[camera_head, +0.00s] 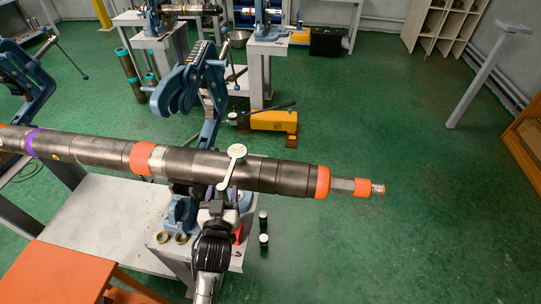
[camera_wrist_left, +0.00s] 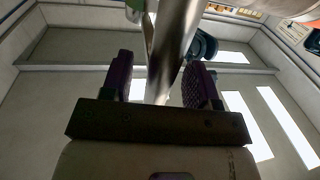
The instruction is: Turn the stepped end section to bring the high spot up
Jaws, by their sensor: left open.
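The long dark metal pipe string (camera_head: 95,148) lies nearly level across the head view. Its stepped end section (camera_head: 292,178) is at the right, with an orange band, a narrower grey part (camera_head: 342,184) and a small orange tip. A pale round-headed piece with a short arm (camera_head: 237,151) shows against the pipe. My left gripper (camera_head: 214,196) is below the pipe, its fingertips partly hidden. In the left wrist view, the purple-padded fingers (camera_wrist_left: 161,84) are apart, with a grey metal bar or pipe (camera_wrist_left: 172,45) between their sides in the picture. Contact cannot be told. My right gripper is out of view.
An opened blue vise (camera_head: 190,85) rises behind the pipe. A grey bench (camera_head: 105,215) and orange table (camera_head: 65,275) are at lower left. A yellow pump unit (camera_head: 270,121) stands on the floor behind. Green floor right of the pipe end is clear.

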